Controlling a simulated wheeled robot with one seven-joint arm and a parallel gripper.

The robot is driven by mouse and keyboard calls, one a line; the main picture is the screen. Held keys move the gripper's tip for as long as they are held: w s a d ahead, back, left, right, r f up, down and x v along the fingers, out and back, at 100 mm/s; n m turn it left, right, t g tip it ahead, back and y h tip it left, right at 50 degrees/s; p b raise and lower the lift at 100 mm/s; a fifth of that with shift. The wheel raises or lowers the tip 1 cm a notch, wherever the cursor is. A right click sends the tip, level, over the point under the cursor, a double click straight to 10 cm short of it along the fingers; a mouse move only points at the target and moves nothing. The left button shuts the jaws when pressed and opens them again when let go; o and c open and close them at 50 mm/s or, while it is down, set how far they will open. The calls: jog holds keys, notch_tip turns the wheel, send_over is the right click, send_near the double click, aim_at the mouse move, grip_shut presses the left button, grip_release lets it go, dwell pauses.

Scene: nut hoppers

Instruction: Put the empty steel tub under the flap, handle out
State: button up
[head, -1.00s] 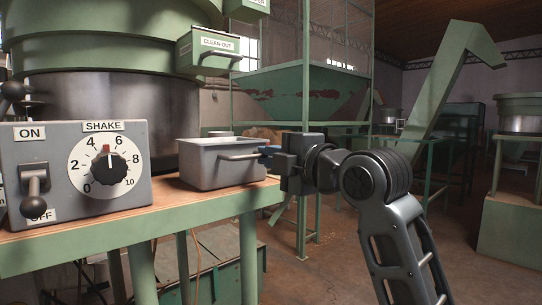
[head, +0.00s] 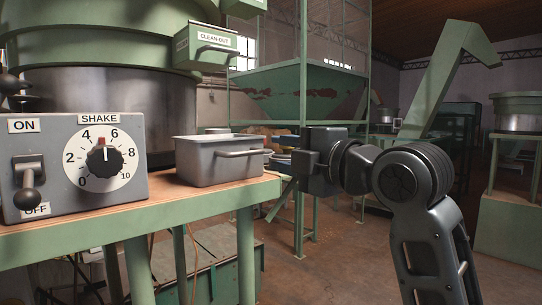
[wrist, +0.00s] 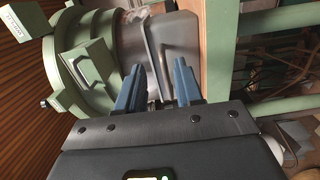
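The grey steel tub (head: 212,162) stands upright on the wooden-topped bench, below and in line with the green box labelled CLEAN-OUT (head: 207,46). Its bar handle (head: 240,153) faces out to the right, toward my gripper. The tub also shows in the wrist view (wrist: 178,38), beyond my fingers.
A grey control box (head: 75,160) with an ON/OFF lever and a SHAKE dial stands left of the tub. The bench edge (head: 200,207) runs close below the tub. A steel drum is behind. Open floor lies to the right.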

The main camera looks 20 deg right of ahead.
jog(key=v, duration=0.7)
jog(key=shift+b, duration=0.45)
jog(key=shift+s, duration=0.1)
jog(key=s+a+f+m+h, duration=0.1)
jog(key=s+f+m, duration=0.3)
jog(key=f, duration=0.5)
jog(key=s+a+f+m+h, duration=0.1)
jog(key=s+f+m+h, duration=0.15)
jog(key=f+m, duration=0.5)
jog(key=s+a+f+m+h, duration=0.1)
jog(key=s+f+m, duration=0.3)
jog(key=f, duration=0.6)
jog(key=s+f+m+g, duration=0.1)
jog(key=s+f, duration=0.3)
jog(key=s, duration=1)
jog(key=s+f+m+g, duration=0.1)
jog(key=s+f+m, duration=0.3)
jog(key=s, duration=1)
jog(key=shift+f+g, duration=0.4)
jog(key=shift+f, duration=0.25)
